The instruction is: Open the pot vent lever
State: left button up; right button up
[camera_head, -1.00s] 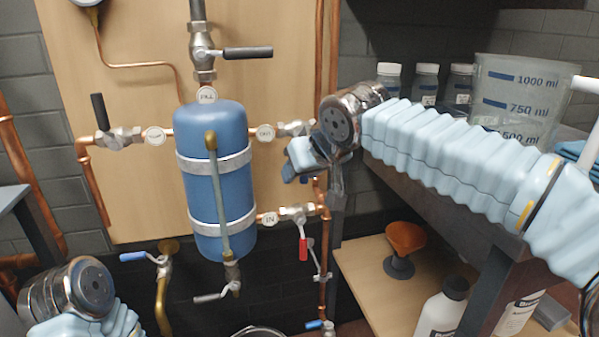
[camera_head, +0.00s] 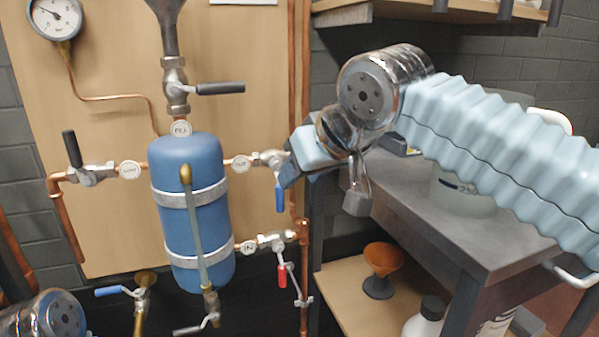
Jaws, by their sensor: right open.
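The blue pot (camera_head: 190,215) stands on the wooden board, held by two metal bands. The vent valve (camera_head: 90,173) is on the pipe left of it, next to a round tag (camera_head: 131,170). Its black vent lever (camera_head: 72,149) points up, across the horizontal pipe. My right gripper (camera_head: 302,172) is open and empty, right of the pot beside the outlet valve (camera_head: 268,159) and its blue lever (camera_head: 280,198). It is well away from the vent lever; I cannot tell whether it touches the outlet valve. Only my left wrist shows at the bottom left; its gripper is out of view.
A fill valve with a black lever (camera_head: 220,88) sits above the pot. An inlet valve with a red lever (camera_head: 283,275) is at its lower right. A pressure gauge (camera_head: 54,18) is at the upper left. A dark bench (camera_head: 440,215) stands at the right.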

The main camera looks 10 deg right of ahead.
aim_at(87, 178)
jog(key=k, duration=1)
